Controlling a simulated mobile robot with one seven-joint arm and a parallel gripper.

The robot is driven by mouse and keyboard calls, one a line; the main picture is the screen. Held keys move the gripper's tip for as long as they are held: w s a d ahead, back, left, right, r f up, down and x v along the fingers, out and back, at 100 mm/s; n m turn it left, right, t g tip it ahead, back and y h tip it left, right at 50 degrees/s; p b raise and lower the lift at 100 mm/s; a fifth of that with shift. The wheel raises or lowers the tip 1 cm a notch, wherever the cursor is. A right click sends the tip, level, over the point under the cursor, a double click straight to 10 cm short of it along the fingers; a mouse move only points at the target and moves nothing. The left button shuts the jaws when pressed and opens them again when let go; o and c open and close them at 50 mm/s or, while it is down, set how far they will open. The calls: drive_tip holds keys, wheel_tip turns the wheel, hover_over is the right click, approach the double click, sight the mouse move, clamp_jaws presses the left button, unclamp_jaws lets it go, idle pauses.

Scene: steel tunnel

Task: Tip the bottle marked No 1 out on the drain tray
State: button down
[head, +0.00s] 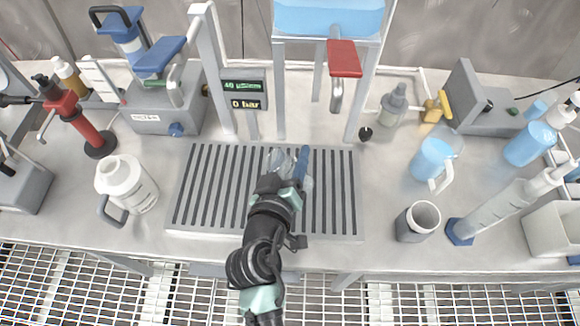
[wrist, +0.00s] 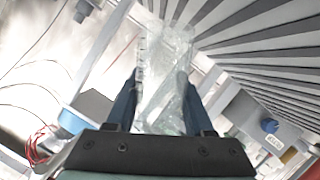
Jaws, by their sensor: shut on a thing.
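The drain tray (head: 335,222) is a pale slatted rack in the middle of the bench in the head view; its dark slats (wrist: 265,45) fill the upper right of the wrist view. My gripper (head: 291,163) is over the tray, shut on a clear vessel (head: 277,160). In the wrist view the clear vessel (wrist: 165,60) stands out between the two dark fingers, with faint marks along its left side. The wrist picture is strongly tilted. I can read no "No 1" mark on the vessel, and I cannot tell whether liquid is in it.
A white jug (head: 127,184) stands left of the tray. A grey cup (head: 418,221), a blue mug (head: 432,160) and a clear cylinder (head: 495,208) stand to the right. Behind the tray are a grey frame with a red handle (head: 343,58) and a display (head: 245,93).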

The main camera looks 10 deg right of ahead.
sight(278, 156)
idle(0.3)
drive_tip(key=m+y, duration=0.1)
drive_tip(key=a+m+y, duration=0.1)
drive_tip(key=m, duration=0.1)
drive_tip(key=a+m, duration=0.1)
drive_tip(key=shift+w+a+f+y, duration=0.1)
drive_tip(key=shift+w+f+y, duration=0.25)
drive_tip(key=shift+y, duration=0.05)
drive_tip(key=shift+r, duration=0.15)
drive_tip(key=shift+r+p, duration=1.3)
drive_tip(key=shift+r, duration=0.15)
drive_tip(key=shift+f, duration=0.1)
